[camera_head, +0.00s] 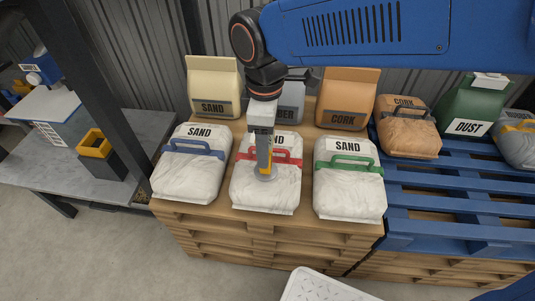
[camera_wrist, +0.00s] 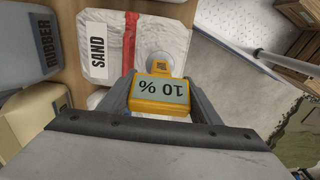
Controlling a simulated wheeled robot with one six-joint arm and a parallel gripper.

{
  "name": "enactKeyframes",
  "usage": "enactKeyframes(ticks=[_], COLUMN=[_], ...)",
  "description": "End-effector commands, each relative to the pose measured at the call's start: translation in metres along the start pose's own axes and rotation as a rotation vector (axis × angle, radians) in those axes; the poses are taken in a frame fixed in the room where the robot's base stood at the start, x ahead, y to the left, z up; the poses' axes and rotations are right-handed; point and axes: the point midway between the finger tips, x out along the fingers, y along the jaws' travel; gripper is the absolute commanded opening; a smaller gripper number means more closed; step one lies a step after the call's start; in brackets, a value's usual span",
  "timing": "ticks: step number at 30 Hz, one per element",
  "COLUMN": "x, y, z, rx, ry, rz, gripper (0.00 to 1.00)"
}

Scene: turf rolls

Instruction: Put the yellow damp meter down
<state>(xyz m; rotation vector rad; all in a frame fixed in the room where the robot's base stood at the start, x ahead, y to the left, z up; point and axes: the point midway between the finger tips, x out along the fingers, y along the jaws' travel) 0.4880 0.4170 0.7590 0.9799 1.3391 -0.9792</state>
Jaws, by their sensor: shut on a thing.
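The yellow damp meter (camera_wrist: 162,94) is between the two fingers of my gripper (camera_wrist: 160,100). Its display reads "10 %" upside down in the wrist view. A pale round disc (camera_wrist: 160,62) at its far end is over the white sand bag with the red strap (camera_wrist: 110,45).
Sand bags with a blue handle (camera_head: 192,165) and a green handle (camera_head: 347,180) flank it on the wooden pallet (camera_head: 230,237). More sacks stand behind. A blue pallet (camera_head: 440,205) is at right. A grey table (camera_head: 60,165) at left carries a yellow-topped dark holder (camera_head: 97,150).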

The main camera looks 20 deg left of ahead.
Motion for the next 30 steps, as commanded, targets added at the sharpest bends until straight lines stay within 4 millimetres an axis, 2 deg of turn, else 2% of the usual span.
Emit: enactKeyframes(ticks=[11,23,24,25,26,30], x=[0.037,0.042,0.041,0.041,0.041,0.041], y=[0.000,0.000,0.000,0.000,0.000,0.000], z=[0.001,0.000,0.000,0.000,0.000,0.000], rx=[0.000,0.001,0.001,0.001,0.001,0.000], ry=[-0.001,0.000,0.000,0.000,0.000,0.000], rz=[-0.001,0.000,0.000,0.000,0.000,0.000], gripper=[0.22,0.22,0.67,0.74,0.76,0.76])
